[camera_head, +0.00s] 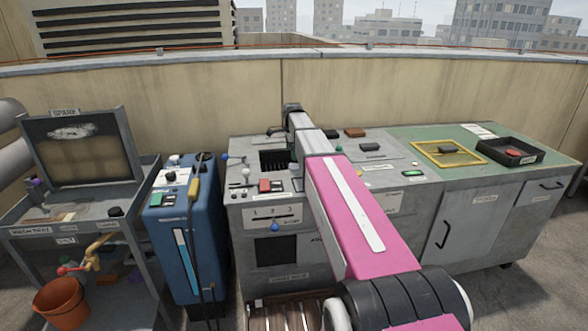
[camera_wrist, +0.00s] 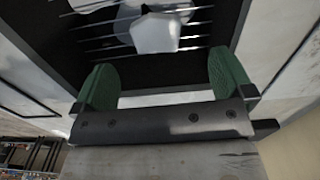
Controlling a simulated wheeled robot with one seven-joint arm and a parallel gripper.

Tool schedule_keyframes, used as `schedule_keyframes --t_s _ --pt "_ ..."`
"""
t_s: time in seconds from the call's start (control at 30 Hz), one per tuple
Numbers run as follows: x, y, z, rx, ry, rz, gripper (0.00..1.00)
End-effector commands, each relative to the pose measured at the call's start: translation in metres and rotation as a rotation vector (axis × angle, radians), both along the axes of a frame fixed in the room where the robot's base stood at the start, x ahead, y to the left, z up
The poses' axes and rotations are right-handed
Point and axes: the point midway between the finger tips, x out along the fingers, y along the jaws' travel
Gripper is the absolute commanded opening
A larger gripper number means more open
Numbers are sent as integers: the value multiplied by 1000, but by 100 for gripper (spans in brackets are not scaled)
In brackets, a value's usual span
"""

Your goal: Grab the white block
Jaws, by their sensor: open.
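A white block (camera_wrist: 156,34) with angled faces shows at the top middle of the wrist view. It lies over thin metal bars in a dark recess, with paler white-grey shapes around its upper part. My gripper (camera_wrist: 160,64) is open, its two green pads wide apart and nothing between them. The block is beyond the pads, roughly centred between them, and apart from them. In the head view my gripper (camera_head: 292,108) is at the far end of my pink arm, over the grey machine, and its jaws are too small to read. I cannot make out the block there.
The grey machine (camera_head: 265,214) has a dark slotted opening (camera_head: 274,160), knobs and buttons. On the green-topped bench (camera_head: 400,135) are a yellow frame (camera_head: 447,153) and a black tray (camera_head: 510,150). A blue unit (camera_head: 185,235) and a grey cart (camera_head: 85,223) stand left.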

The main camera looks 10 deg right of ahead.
Motion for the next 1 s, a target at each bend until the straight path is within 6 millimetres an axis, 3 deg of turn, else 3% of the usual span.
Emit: schedule_keyframes --t_s 0.37,0.6,0.87,0.9,1.0 --pt "-3 3 -33 0 2 0 99" --pt "-5 6 -65 1 1 0 99" --pt "-5 6 -69 2 -2 0 99" --pt "-5 6 -69 2 -2 1 96" --pt "-5 6 -69 2 -2 0 63"
